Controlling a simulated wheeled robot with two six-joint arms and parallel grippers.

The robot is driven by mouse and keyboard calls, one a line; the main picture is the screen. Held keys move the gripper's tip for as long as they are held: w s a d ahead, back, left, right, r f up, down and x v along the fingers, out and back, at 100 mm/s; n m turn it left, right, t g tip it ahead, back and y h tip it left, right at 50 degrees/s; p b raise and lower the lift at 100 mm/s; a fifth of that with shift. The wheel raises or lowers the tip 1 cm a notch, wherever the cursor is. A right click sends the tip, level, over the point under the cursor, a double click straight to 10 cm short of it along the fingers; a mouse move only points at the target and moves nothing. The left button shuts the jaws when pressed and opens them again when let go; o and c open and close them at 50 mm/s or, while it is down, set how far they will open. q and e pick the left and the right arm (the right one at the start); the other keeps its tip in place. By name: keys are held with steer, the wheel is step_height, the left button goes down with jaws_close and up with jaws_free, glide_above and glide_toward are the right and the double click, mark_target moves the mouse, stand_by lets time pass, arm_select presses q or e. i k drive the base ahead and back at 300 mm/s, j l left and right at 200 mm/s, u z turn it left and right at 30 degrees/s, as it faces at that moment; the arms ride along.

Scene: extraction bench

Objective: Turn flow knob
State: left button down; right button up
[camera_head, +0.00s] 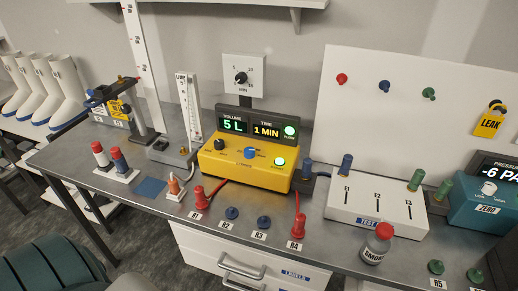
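A yellow instrument box (235,170) stands at the middle of the bench. A black knob (219,143), a blue knob (249,152) and a lit green button (279,161) sit on its top. The display (252,129) behind them reads "5 L" and "1 MIN", with a lit green round light beside it. A clear upright flowmeter (190,105) stands to its left, with a small orange-brown knob (184,151) at its foot. I cannot tell for certain which knob is the flow knob. Neither of my grippers shows.
A wall dial (241,77) hangs behind the box. Red (201,197) and blue (264,222) fittings line the front edge, with red tubing at the box. A white test block (376,210), a smoke bottle (376,243) and a teal pressure unit (485,212) stand to the right.

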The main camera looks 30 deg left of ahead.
mark_target(219, 144)
steer(key=u, duration=1.35)
